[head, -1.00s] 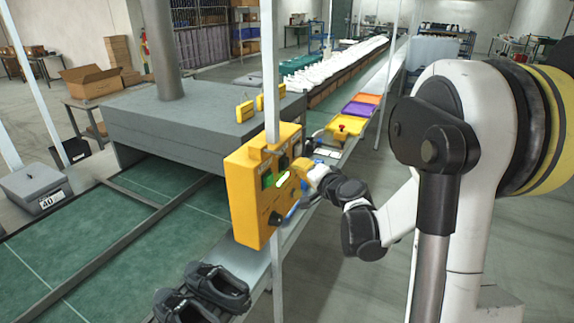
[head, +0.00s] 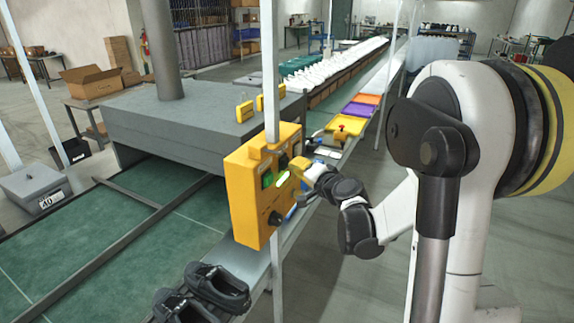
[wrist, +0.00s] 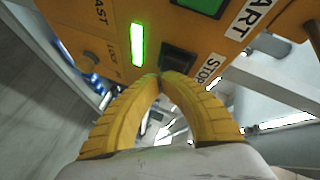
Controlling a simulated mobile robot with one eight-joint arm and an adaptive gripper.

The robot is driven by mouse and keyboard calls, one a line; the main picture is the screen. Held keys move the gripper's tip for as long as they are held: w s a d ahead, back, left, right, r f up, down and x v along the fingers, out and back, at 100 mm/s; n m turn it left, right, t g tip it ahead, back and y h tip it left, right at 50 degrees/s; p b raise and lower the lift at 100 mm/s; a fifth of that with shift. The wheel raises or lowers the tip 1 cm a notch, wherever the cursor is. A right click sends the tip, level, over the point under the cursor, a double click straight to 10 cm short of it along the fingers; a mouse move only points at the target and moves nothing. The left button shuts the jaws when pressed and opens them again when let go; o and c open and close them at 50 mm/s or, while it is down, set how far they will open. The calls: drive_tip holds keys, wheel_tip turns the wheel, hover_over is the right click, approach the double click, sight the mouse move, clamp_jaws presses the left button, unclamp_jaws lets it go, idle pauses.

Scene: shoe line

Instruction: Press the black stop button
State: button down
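The yellow control box (head: 250,205) is fixed to a post beside the conveyor. In the wrist view, the black stop button (wrist: 178,59) is a dark square beside the white STOP label (wrist: 211,70). My gripper (wrist: 160,77) has its two yellow fingers meeting at the tips, shut and empty. The tips are right at the button's lower left edge in that view; I cannot tell whether they touch it. In the head view, my gripper (head: 298,168) is at the box's right face, and my fingers partly hide the controls there.
A green START button (wrist: 203,5) and a lit green indicator (wrist: 138,44) are close to the stop button. A black knob (head: 276,217) sits low on the box. Black shoes (head: 215,288) lie on the near ledge. The green belt (head: 100,240) runs to the left.

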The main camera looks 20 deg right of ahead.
drive_tip(key=shift+w+a, duration=0.35)
drive_tip(key=shift+w, duration=0.1)
idle(0.7)
idle(0.4)
drive_tip(key=shift+s+d, duration=0.6)
drive_tip(key=shift+s, duration=0.2)
drive_tip(key=shift+s+d+b, duration=0.25)
drive_tip(key=shift+s+d, duration=0.55)
drive_tip(key=shift+s, duration=0.2)
drive_tip(key=shift+s+d+b, duration=0.2)
drive_tip(key=shift+s+d, duration=0.55)
drive_tip(key=shift+s, duration=0.2)
